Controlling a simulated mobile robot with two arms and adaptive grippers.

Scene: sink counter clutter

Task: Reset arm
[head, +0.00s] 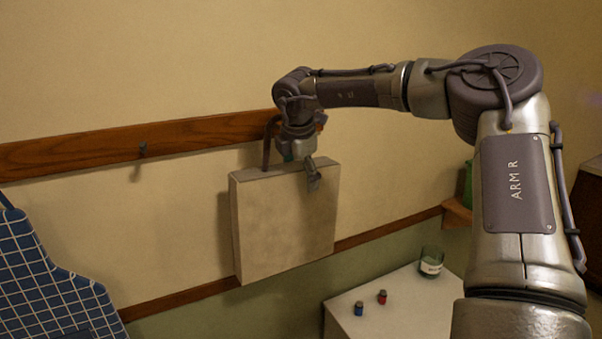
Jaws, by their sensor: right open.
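My right arm reaches in from the right, and my right gripper (301,168) is at the top edge of a beige, box-like bag (285,220). The gripper is open. One finger shows in front of the bag's upper face; the other is mostly hidden. The bag is upright against the wall, below the wooden rail. A brown handle (267,146) rises from its top, and its upper end is partly hidden behind my wrist. I cannot tell whether the handle rests on a hook. My left gripper is not in view.
The wooden rail (80,153) carries a bare hook (142,149). A blue checked cloth (45,285) hangs at the left. At the lower right, a white surface (395,312) holds a glass (431,261), a red jar (382,297) and a blue jar (359,308).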

